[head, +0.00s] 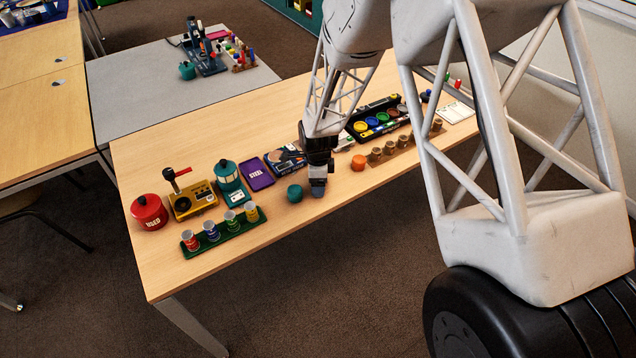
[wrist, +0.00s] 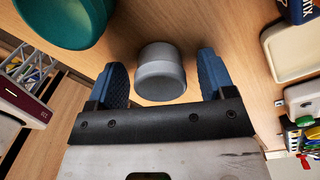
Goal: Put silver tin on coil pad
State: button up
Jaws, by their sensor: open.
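The silver tin (wrist: 160,72), a short grey cylinder, stands on the wooden table in the wrist view. My gripper (wrist: 162,75) is open, with one blue finger on each side of the tin and a visible gap to each. In the head view my gripper (head: 318,190) is low over the table, just right of a teal pot; the tin is hard to tell from the blue fingertips there. I cannot identify the coil pad for sure. A dark flat piece with a tan round figure (head: 286,157) lies behind and left of my gripper.
The teal pot (head: 295,193) stands close on the left, also large in the wrist view (wrist: 62,20). An orange pot (head: 358,162) is to the right. The front table edge is near.

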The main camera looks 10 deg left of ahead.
dwell(0.5)
jog(key=c, duration=1)
jog(key=shift+c, duration=0.2)
jog(key=shift+r, duration=0.15)
jog(key=shift+r, duration=0.4)
notch_tip(320, 180, up, 3)
jog(key=shift+f, duration=0.15)
jog(key=s+d, duration=0.3)
jog(key=s, duration=0.4)
jog(key=s+d+r, duration=0.1)
jog(key=s+d, duration=0.3)
jog(key=s, duration=0.3)
jog(key=shift+d, duration=0.25)
jog(key=shift+r, duration=0.1)
